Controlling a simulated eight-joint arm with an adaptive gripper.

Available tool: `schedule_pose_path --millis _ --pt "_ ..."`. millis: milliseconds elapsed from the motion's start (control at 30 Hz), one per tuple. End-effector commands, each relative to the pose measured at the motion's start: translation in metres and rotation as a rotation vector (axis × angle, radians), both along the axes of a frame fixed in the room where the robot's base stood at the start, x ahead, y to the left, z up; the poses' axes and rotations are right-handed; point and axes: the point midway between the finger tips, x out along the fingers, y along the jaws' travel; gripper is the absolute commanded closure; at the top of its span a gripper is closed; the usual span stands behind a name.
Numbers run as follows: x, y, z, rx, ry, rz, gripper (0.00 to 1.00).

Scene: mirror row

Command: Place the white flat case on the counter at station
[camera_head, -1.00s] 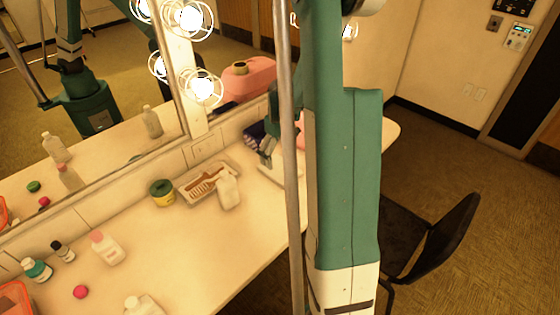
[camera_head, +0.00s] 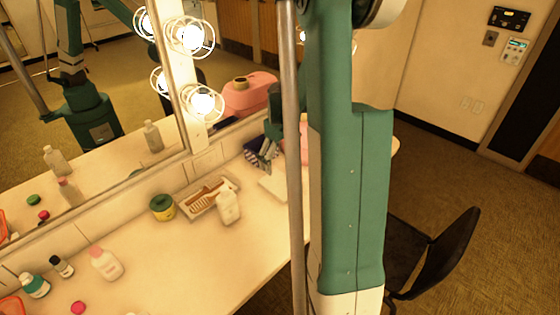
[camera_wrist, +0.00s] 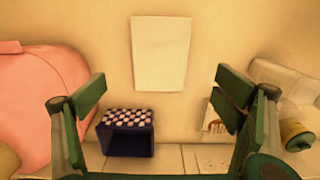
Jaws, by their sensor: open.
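The white flat case (camera_wrist: 161,53) lies flat on the counter in the wrist view, ahead of my gripper (camera_wrist: 163,100). My gripper's two green fingers are spread wide with nothing between them, and the case is apart from them. In the head view the case (camera_head: 272,188) lies on the counter (camera_head: 190,255), partly hidden by a grey pole and my arm. My gripper (camera_head: 268,152) is above and behind it there, near the mirror wall, and is partly hidden.
A dark blue box with a checkered top (camera_wrist: 127,133) and a pink container (camera_wrist: 42,105) stand left of the case in the wrist view. A comb tray (camera_head: 207,197), a white bottle (camera_head: 228,208) and a green-lidded jar (camera_head: 162,208) stand nearby. The front counter is mostly clear.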

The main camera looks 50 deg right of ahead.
Motion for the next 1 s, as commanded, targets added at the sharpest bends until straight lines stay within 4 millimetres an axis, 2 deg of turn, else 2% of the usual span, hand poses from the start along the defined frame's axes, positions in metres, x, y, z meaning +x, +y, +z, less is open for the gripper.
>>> schedule_pose_path --millis 367,567,767,1000 --pt "0.000 0.001 0.001 -0.001 -0.001 0.000 0.09" --pt "0.002 0.014 0.013 -0.009 -0.013 0.001 0.09" --pt "0.005 0.045 0.038 -0.029 -0.043 0.003 0.09" --pt "0.005 0.094 0.075 -0.056 -0.095 0.003 0.09"
